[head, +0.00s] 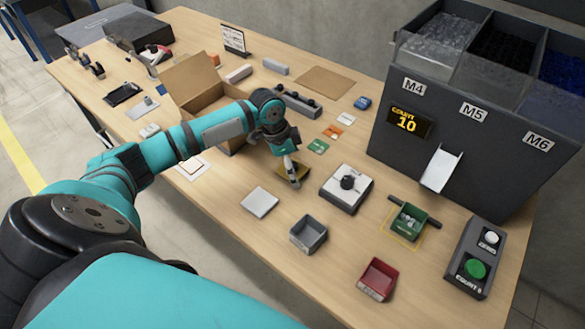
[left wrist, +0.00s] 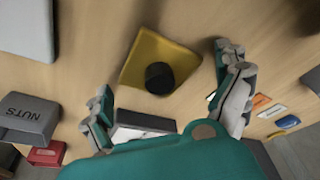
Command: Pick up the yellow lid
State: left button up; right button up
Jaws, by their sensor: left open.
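The yellow lid (left wrist: 145,52) is a flat square with a round black knob (left wrist: 160,77). It lies on the wooden table in the left wrist view. In the head view the yellow lid (head: 303,170) is partly hidden behind my left gripper (head: 293,181). My left gripper (left wrist: 163,70) is open, with one finger toward each side of the lid in the wrist view. Nothing is held between the fingers. I cannot tell the exact height of the fingertips above the table. My right gripper is not in view.
A box with a black knob (head: 334,198) stands right of the gripper. A light square plate (head: 260,202), grey bin (head: 309,246) and red bin (head: 376,292) lie nearer. An open cardboard box (head: 198,101) stands behind the arm. The dark feeder (head: 430,150) stands at right.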

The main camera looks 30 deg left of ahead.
pick_arm(q)
jog(key=c, duration=1)
